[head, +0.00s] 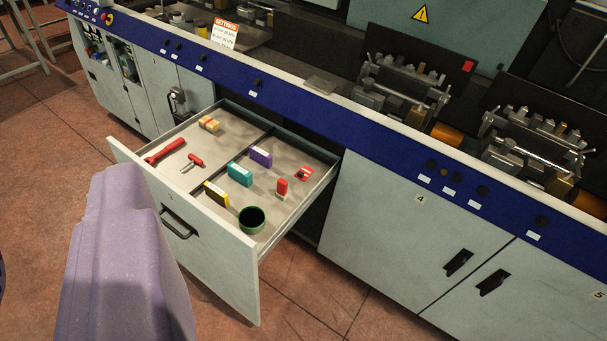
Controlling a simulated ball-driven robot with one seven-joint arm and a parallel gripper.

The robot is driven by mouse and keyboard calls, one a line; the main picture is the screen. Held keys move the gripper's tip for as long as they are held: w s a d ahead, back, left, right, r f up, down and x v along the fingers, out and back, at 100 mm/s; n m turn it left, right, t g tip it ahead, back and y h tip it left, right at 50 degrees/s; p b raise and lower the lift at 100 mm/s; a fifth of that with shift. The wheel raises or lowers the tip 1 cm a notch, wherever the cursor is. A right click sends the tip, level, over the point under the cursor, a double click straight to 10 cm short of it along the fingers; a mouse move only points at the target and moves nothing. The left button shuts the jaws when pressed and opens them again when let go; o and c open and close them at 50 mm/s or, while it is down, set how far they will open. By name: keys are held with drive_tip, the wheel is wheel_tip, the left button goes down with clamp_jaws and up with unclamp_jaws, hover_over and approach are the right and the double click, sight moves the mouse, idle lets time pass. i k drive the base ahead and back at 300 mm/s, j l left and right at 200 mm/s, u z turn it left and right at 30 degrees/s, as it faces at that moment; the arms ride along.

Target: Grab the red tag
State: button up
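The open drawer (290,235) holds several small things. A small flat red piece with dark and white markings (304,173) lies near its right wall and looks most like the red tag, though its details are too small to read. A small upright red block (282,186) stands just in front of it, to the left, apart from it. A lavender part of my own arm fills the lower left. My gripper's fingers do not show, so its state is hidden.
The drawer also holds a dark green round cup (252,219), a teal block (239,174), a purple block (261,157), a yellow-and-dark block (216,194), a red wrench (165,151) and an orange-yellow block (209,124). Closed cabinet doors (400,240) stand to the right.

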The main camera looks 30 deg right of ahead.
sight(305, 171)
drive_tip(key=i+l+z, duration=0.3)
drive_tip(key=i, duration=0.2)
drive_tip(key=i+l+z, duration=0.3)
drive_tip(key=i, duration=0.2)
drive_tip(key=i+l+z, duration=0.1)
drive_tip(key=i+z, duration=0.2)
drive_tip(key=i, duration=0.7)
